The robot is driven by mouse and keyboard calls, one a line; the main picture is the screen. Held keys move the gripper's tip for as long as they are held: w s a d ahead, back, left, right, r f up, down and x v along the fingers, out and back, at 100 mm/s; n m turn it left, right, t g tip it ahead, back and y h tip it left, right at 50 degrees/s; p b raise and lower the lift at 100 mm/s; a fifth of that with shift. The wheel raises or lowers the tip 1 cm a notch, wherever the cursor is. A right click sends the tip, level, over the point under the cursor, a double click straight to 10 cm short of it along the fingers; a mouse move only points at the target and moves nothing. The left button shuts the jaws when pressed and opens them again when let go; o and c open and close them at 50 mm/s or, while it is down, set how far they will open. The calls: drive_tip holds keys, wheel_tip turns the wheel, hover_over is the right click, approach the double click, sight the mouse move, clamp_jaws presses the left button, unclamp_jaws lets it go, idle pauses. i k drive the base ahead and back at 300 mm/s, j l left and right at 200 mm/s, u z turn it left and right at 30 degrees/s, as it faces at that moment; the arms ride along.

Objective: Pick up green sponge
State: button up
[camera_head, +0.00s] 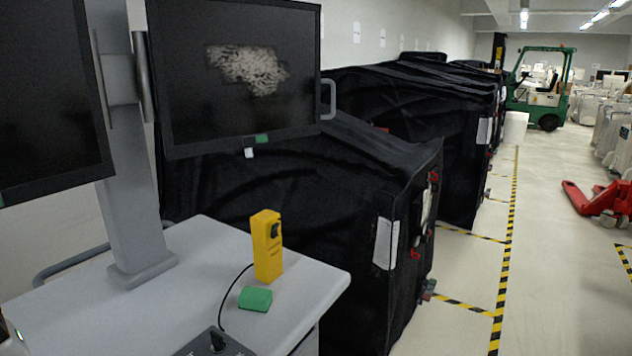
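The green sponge (255,298) is a small block lying on the light grey desk top (180,280), near its right front corner. It lies just in front of an upright yellow box (266,245) with a dark switch on its face. A thin black cable curves down past the sponge's left side. My gripper is not in view. A small white and black part with a green light shows at the lower left edge, and I cannot tell what it is.
Two dark monitors on a grey post (133,190) rise behind the desk top. A black device (215,343) sits at the desk's front edge. Black covered carts (330,190) stand close behind and to the right.

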sight(251, 298)
drive_tip(key=i+l, duration=0.1)
drive_tip(key=l, duration=0.2)
drive_tip(key=i+l, duration=0.15)
drive_tip(key=l, duration=0.2)
drive_tip(key=i+l, duration=0.1)
drive_tip(key=l, duration=0.2)
drive_tip(key=i+l, duration=0.15)
drive_tip(key=l, duration=0.2)
drive_tip(key=l+u, duration=0.2)
drive_tip(key=u, duration=0.25)
drive_tip(key=i+l+u, duration=0.1)
drive_tip(key=l+u, duration=0.15)
drive_tip(key=u, duration=0.15)
drive_tip(key=i+u, duration=0.1)
drive_tip(key=u, duration=0.35)
drive_tip(key=i, duration=0.4)
